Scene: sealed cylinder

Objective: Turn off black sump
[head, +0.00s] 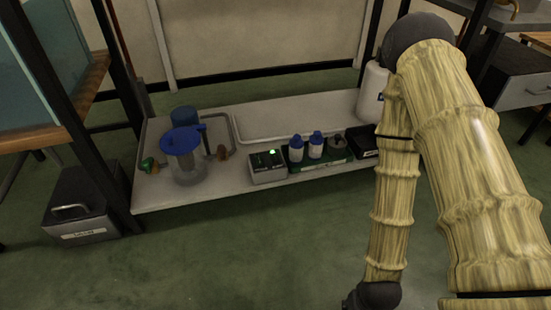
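No label that I can read marks a black sump. A small grey box with a dark top (268,167) and a lit green light stands at the front edge of the low white shelf (220,194). Left of it is a clear cylinder with a blue lid (185,160), with a darker blue round thing (184,117) behind it. A small black box (362,140) stands farther right, partly hidden by my arm. My arm fills the right side of the view. My gripper is not in view.
Two blue-capped bottles (315,147) stand in a green tray (322,164). A white container (371,92) stands behind my arm. Dark posts frame the shelf. A grey case with a handle (82,205) sits on the floor at left. The green floor in front is clear.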

